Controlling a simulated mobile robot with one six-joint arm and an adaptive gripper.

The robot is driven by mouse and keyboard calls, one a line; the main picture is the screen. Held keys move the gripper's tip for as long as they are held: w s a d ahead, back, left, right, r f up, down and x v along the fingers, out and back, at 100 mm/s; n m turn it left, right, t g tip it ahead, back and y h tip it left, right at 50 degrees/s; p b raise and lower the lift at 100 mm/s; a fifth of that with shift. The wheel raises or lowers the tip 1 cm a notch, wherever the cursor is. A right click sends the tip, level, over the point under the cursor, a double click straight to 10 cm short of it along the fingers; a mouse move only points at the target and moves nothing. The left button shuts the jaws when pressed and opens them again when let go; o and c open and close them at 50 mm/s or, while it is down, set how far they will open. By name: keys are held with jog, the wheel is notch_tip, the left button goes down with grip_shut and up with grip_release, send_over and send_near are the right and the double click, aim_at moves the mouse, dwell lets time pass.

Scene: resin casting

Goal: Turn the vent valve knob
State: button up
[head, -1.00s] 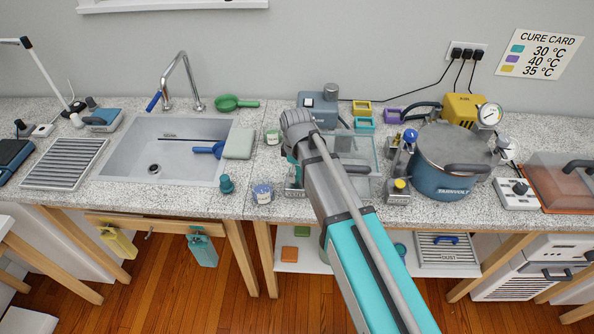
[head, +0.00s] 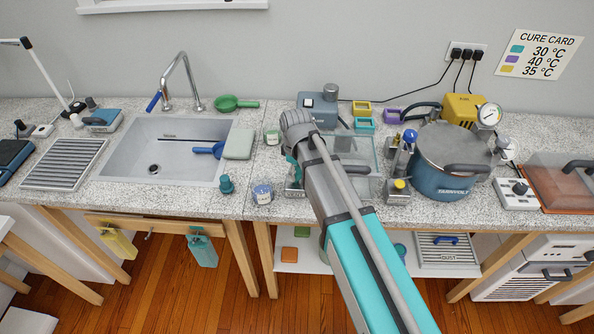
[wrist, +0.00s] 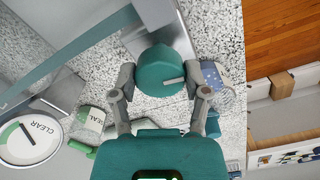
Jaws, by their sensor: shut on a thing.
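The vent valve knob (wrist: 157,62) is a round teal knob with a pale pointer mark, on a grey metal block. In the wrist view the mark points to the right. My gripper (wrist: 160,80) is shut on the knob, one finger on each side. In the head view my arm hides the knob and most of the gripper, at the front left of the clear-walled chamber (head: 363,150). A round dial (wrist: 30,138) marked CLEAR, with a dark needle, shows at the left of the wrist view.
A blue-lidded tub (head: 262,193) and a green-labelled cup (head: 272,136) stand left of the arm. The sink (head: 125,165) is farther left. A blue pressure pot (head: 440,180) and a valve stand (head: 400,165) are to the right. The counter's front edge is close.

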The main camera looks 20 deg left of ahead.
jog(key=m, duration=1.2)
jog(key=shift+a, duration=0.1)
jog(key=shift+m, duration=2.2)
jog(key=o, duration=1.1)
jog(key=shift+o, duration=0.2)
jog(key=shift+s, duration=0.15)
